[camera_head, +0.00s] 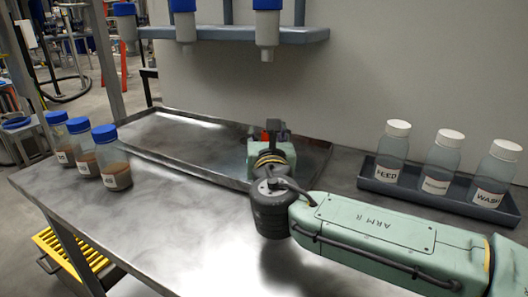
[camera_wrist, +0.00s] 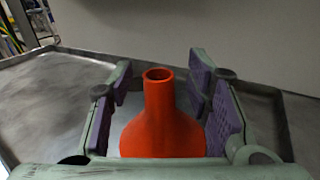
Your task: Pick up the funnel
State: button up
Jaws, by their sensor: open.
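An orange-red funnel (camera_wrist: 162,125) stands between the open fingers of my gripper (camera_wrist: 161,100) in the wrist view, its narrow spout pointing up. Gaps show between the funnel and the purple finger pads on both sides. The lower part of the funnel is hidden by my gripper's body. In the head view my gripper (camera_head: 270,138) is over the right part of the shallow metal tray (camera_head: 160,117), and only a small bit of red shows there. The rest of the funnel is hidden behind my wrist.
Several blue-capped jars (camera_head: 113,163) stand at the table's left edge. White-capped bottles, including the FEED bottle (camera_head: 390,155), stand in a dark rack (camera_head: 375,183) at the right. A shelf (camera_head: 215,34) with inverted bottles hangs above the tray. The tray's left half is clear.

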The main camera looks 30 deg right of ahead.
jog(key=shift+s, duration=0.15)
jog(key=shift+c, duration=0.6)
grip_shut()
jog(key=shift+a+r, duration=0.1)
jog(key=shift+r, duration=0.05)
